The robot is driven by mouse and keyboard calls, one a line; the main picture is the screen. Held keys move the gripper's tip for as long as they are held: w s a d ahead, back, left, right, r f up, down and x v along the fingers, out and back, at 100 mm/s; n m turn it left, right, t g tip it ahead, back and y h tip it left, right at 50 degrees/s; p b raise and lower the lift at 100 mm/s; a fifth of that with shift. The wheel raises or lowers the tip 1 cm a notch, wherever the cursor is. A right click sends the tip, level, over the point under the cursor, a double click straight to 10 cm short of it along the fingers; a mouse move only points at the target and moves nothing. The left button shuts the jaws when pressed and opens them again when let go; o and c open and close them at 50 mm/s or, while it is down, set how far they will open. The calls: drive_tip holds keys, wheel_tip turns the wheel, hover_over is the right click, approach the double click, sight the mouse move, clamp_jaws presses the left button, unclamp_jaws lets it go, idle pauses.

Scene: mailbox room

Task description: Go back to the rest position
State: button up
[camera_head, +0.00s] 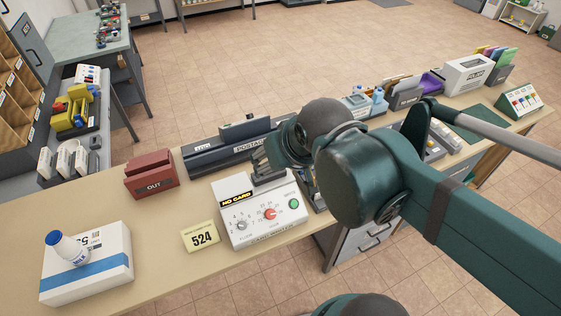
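My dark green arm reaches in from the right edge, over the tan counter (150,197). My gripper (262,162) is at the arm's far end, just above and behind the white card box (258,212). It is small and partly hidden by my own wrist, so I cannot tell how its fingers stand or whether it touches the box.
A yellow "524" card (200,237) and a white parcel (88,268) with a stamp bottle (68,248) lie at left. A red "OUT" tray (151,175) and a dark postage machine (230,148) stand behind. Folders and a white box (468,76) stand at right.

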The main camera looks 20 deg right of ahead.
drive_tip(key=shift+s+d+f, duration=0.25)
drive_tip(key=shift+s+d, duration=0.15)
drive_tip(key=shift+d, duration=0.05)
wheel_tip(320, 180, down, 8)
drive_tip(key=b, duration=0.8)
drive_tip(key=shift+f, duration=0.2)
idle(0.9)
